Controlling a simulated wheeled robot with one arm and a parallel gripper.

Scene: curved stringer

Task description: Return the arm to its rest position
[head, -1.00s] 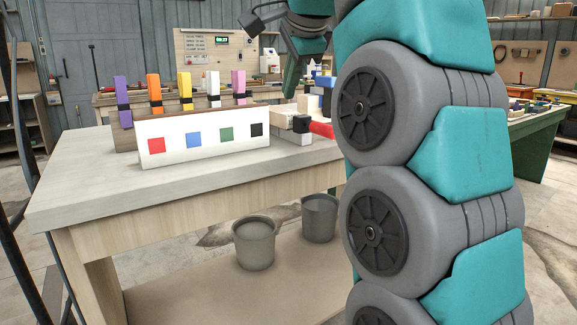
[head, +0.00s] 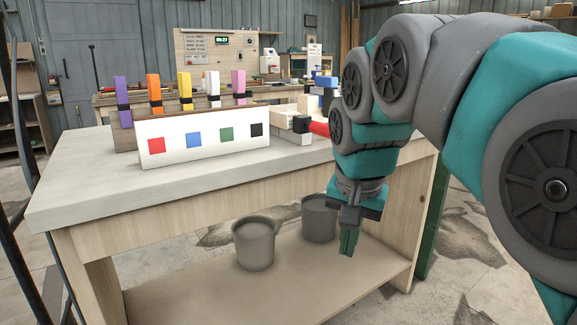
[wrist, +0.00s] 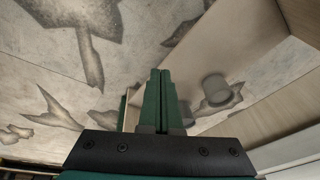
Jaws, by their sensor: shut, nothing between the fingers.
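My gripper (head: 347,243) hangs pointing down in front of the workbench (head: 240,186), below its top edge and right of two grey buckets. Its green fingers are together and empty; they also show closed in the wrist view (wrist: 160,95). My arm is bent, coming in from the right side of the head view and folding down to the gripper. In the wrist view the floor and part of the bench lie beyond the fingers.
A white board with coloured squares (head: 203,136) stands on the bench, with several coloured blocks behind it. A red-ended object (head: 318,128) lies near my arm. Grey buckets (head: 254,243) and (head: 319,218) stand on the lower shelf. Open floor shows right of the bench.

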